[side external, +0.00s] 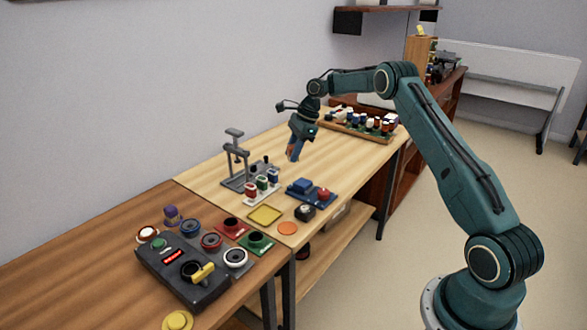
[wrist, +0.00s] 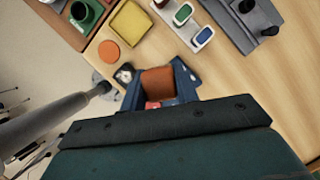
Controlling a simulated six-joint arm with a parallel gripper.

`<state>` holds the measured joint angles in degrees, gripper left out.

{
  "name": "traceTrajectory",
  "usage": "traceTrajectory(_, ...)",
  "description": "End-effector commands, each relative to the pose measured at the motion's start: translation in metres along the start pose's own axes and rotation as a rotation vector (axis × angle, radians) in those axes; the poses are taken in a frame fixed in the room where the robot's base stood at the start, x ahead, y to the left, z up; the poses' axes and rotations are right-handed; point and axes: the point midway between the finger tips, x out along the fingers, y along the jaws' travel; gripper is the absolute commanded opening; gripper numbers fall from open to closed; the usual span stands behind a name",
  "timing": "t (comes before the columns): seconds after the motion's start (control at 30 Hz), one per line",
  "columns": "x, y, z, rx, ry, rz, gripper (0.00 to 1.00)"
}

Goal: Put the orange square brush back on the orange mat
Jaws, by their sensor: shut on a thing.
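My gripper (side external: 292,157) is shut on an orange-brown square brush (wrist: 157,80), held in the air above the light wooden table. The brush's lower part and tip are too small to make out. In the side view the gripper hangs behind the blue tray and well away from the mat. The round orange mat (side external: 288,228) lies flat and bare near the table's front edge. It also shows in the wrist view (wrist: 109,51), up and left of the brush.
A yellow square mat (side external: 265,214) and a small black item (side external: 305,212) lie beside the orange mat. A blue tray (side external: 325,198) holds a blue block and a red piece. A grey stand (side external: 236,160) and a crowded wooden rack (side external: 350,132) stand farther back.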

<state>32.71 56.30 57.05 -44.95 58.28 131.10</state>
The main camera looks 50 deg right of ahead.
Motion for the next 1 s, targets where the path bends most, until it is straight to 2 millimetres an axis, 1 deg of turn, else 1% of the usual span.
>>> traceTrajectory(0.03, -0.004, 0.01, 0.01, -0.043, 0.001, 0.016, 0.09)
traceTrajectory(0.17, -0.011, 0.04, 0.033, -0.169, 0.003, 0.067, 0.09)
traceTrajectory(0.2, -0.013, 0.049, 0.039, -0.209, 0.003, 0.084, 0.09)
traceTrajectory(0.4, -0.023, 0.097, 0.066, -0.391, -0.003, 0.158, 0.09)
traceTrajectory(0.5, -0.027, 0.115, 0.075, -0.458, -0.007, 0.186, 0.09)
traceTrajectory(0.6, -0.029, 0.128, 0.08, -0.505, -0.01, 0.206, 0.09)
traceTrajectory(0.7, -0.03, 0.135, 0.083, -0.531, -0.013, 0.217, 0.09)
traceTrajectory(0.9, -0.03, 0.137, 0.084, -0.543, -0.014, 0.221, 0.09)
traceTrajectory(1.0, -0.027, 0.137, 0.083, -0.542, -0.015, 0.222, 0.09)
